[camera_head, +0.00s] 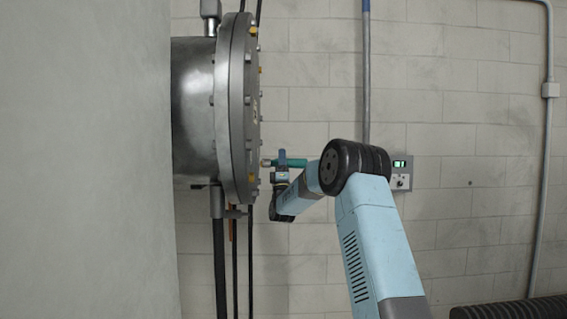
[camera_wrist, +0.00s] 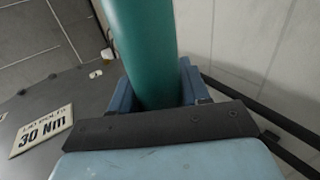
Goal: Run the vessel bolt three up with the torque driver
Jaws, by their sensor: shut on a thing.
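My gripper (camera_head: 282,160) is shut around the green torque driver (camera_head: 299,162). The driver lies level in the head view, its tip pointing left at the lower part of the vessel lid (camera_head: 236,110). The tip is close to the lid's rim; I cannot tell whether it touches a bolt. In the wrist view the driver's green body (camera_wrist: 140,45) rises between my blue fingers, its tip out of sight. Several bolts ring the lid, some with yellow parts (camera_head: 253,31). I cannot pick out bolt three by any label.
A plate reading 30 Nm (camera_wrist: 42,131) is on the grey lid face in the wrist view. Black hoses (camera_head: 219,260) hang below the vessel (camera_head: 193,105). A small box with a green display (camera_head: 400,172) is on the block wall. A large pale surface (camera_head: 85,160) fills the left.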

